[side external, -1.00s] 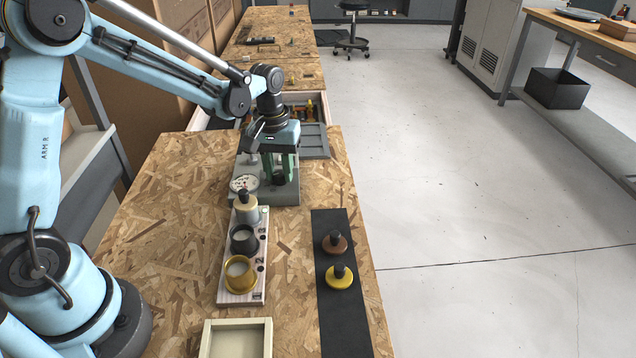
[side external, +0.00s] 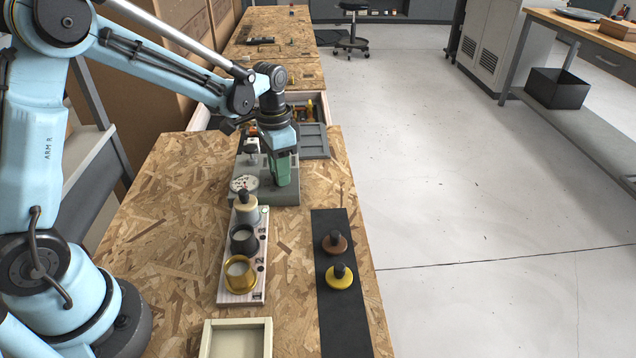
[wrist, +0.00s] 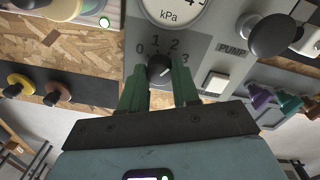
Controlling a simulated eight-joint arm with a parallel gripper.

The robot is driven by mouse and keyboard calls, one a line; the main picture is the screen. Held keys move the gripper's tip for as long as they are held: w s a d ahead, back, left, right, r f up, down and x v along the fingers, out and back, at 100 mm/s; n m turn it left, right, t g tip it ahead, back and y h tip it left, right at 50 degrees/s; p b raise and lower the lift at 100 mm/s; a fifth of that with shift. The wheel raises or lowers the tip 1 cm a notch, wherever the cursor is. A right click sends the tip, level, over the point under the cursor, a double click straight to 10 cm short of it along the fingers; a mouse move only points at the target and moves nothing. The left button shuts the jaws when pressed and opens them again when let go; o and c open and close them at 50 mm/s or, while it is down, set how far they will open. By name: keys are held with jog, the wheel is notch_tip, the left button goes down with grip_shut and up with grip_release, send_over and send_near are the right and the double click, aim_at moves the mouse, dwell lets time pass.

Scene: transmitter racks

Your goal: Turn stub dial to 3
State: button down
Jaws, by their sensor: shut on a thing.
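The stub dial (wrist: 160,67) is a small dark round knob on the grey panel (wrist: 205,48), with the marks 0, 1, 2 and 3 in an arc around it. A pale pointer line shows on its face, seeming to aim right, towards the 2 to 3 side; the exact mark is hard to read. My gripper (wrist: 159,72) has its green fingers on either side of the dial and is shut on it. In the side external view my gripper (side external: 281,180) is down at the grey unit (side external: 287,197) and hides the dial.
A kPa gauge (wrist: 174,8), a black PUMP knob (wrist: 270,33) and a white square button (wrist: 215,82) are near the dial. A rack with ring-shaped pieces (side external: 228,292) and a black strip (side external: 335,310) with two knobbed discs lie in front of the unit.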

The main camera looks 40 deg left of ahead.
jog(key=m, duration=0.5)
dwell(0.6)
jog(key=c, duration=0.8)
grip_release()
jog(key=shift+r, duration=0.1)
jog(key=r, duration=1.2)
jog(key=shift+w+a, duration=0.15)
jog(key=shift+w, duration=0.05)
jog(key=s+d+n+t, duration=0.1)
jog(key=s+n+t, duration=0.1)
jog(key=s+n, duration=0.1)
jog(key=s+d+f+n+t, duration=0.1)
jog(key=s+n+t, duration=0.2)
jog(key=s, duration=0.3)
jog(key=s+d+n+t, duration=0.1)
jog(key=s+n+t, duration=0.1)
jog(key=s+n, duration=0.1)
jog(key=shift+s+d+f+n, duration=0.15)
jog(key=shift+s+f, duration=0.05)
jog(key=shift+s, duration=0.15)
jog(key=shift+s+d+f+n, duration=0.1)
jog(key=shift+s+f+n, duration=0.1)
jog(key=shift+s, duration=0.15)
